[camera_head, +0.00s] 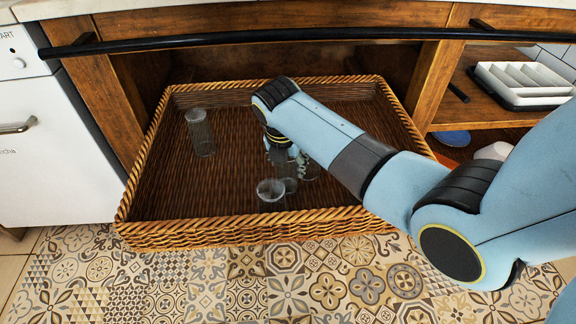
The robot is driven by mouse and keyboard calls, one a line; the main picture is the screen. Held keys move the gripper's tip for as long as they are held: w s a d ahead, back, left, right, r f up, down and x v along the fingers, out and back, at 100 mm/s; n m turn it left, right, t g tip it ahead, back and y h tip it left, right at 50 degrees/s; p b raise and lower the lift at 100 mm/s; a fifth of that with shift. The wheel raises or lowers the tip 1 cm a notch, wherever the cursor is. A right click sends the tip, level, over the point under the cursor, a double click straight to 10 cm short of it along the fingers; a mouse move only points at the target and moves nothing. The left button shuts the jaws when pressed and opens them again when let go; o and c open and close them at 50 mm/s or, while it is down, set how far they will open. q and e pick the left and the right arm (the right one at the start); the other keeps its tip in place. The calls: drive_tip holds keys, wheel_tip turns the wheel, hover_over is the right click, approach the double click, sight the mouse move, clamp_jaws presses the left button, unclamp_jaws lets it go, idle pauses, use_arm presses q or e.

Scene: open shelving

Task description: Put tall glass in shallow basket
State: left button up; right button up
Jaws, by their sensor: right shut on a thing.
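The shallow basket (150,190) is a wide brown wicker tray pulled out below the counter. A tall clear glass (200,132) stands in its left part. My right gripper (288,168) is over the middle of the basket, low and partly hidden behind my right wrist. It is shut on a clear glass (289,183), which shows only in part among other glassware. Another clear glass (270,192) is just in front of the gripper, near the basket's front. I cannot tell whether the held glass touches the basket floor. My left gripper is not in view.
A black rail (250,36) runs across above the basket. A white appliance (50,140) stands at the left. The basket's left and back floor has free room.

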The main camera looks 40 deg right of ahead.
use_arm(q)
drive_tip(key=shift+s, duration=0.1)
use_arm(e)
drive_tip(key=shift+f, duration=0.1)
drive_tip(key=o, duration=1.4)
drive_tip(key=shift+c, duration=0.2)
drive_tip(key=shift+r, duration=0.25)
use_arm(q)
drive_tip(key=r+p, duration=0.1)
drive_tip(key=p, duration=0.1)
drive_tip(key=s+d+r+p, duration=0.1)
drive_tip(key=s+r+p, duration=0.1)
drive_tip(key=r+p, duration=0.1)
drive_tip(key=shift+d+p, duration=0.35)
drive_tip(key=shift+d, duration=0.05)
use_arm(e)
drive_tip(key=v, duration=1.1)
drive_tip(key=shift+r, duration=0.35)
drive_tip(key=shift+s+a, duration=0.1)
